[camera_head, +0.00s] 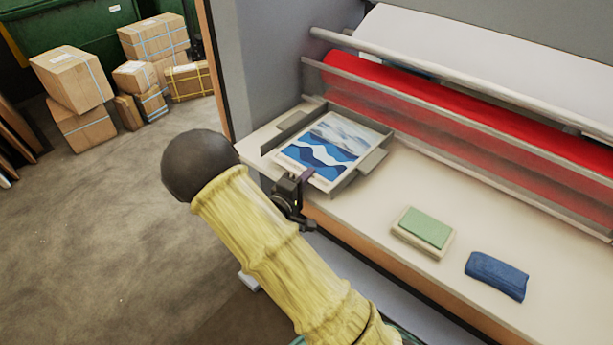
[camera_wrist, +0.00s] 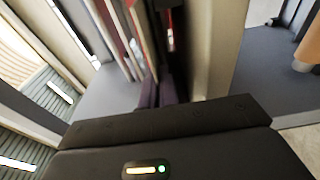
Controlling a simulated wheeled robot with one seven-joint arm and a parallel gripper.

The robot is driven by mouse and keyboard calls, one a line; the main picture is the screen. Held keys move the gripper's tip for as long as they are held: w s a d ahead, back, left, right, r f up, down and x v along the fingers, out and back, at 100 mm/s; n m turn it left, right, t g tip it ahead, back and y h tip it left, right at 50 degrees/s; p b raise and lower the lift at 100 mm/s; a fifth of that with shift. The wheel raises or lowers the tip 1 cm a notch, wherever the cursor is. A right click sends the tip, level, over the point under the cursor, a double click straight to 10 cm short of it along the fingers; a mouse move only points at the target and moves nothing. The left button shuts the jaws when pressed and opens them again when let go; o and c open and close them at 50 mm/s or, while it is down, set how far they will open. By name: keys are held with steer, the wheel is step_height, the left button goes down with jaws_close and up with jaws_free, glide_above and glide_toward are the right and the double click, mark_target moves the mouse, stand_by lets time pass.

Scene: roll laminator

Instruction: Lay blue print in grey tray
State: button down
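The blue print (camera_head: 328,145), a sheet with blue and white wave shapes, is over the grey tray (camera_head: 372,162), within its low walls. I cannot tell whether the sheet lies flat on the tray floor or is slightly above it. My gripper (camera_head: 304,177) is at the print's near edge, on the tray's front side. Its purple fingers overlap that edge. In the wrist view the fingers (camera_wrist: 160,92) are close together, with little gap, and appear shut on the sheet's edge. The sheet itself is hard to make out there.
The tray stands at the left end of a pale bench (camera_head: 440,190), beside a grey wall panel. A laminator with a red roller (camera_head: 430,100) runs behind. A green pad (camera_head: 424,230) and a folded blue cloth (camera_head: 497,275) lie to the right. Cardboard boxes (camera_head: 75,90) are far left.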

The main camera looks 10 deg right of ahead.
steer(key=c, duration=2)
jaws_free()
steer(key=shift+a+f, duration=0.15)
steer(key=o, duration=0.3)
steer(key=b+v, duration=0.1)
steer(key=v, duration=1.1)
steer(key=shift+r+b, duration=0.2)
steer(key=shift+b, duration=0.2)
steer(key=shift+w, duration=0.1)
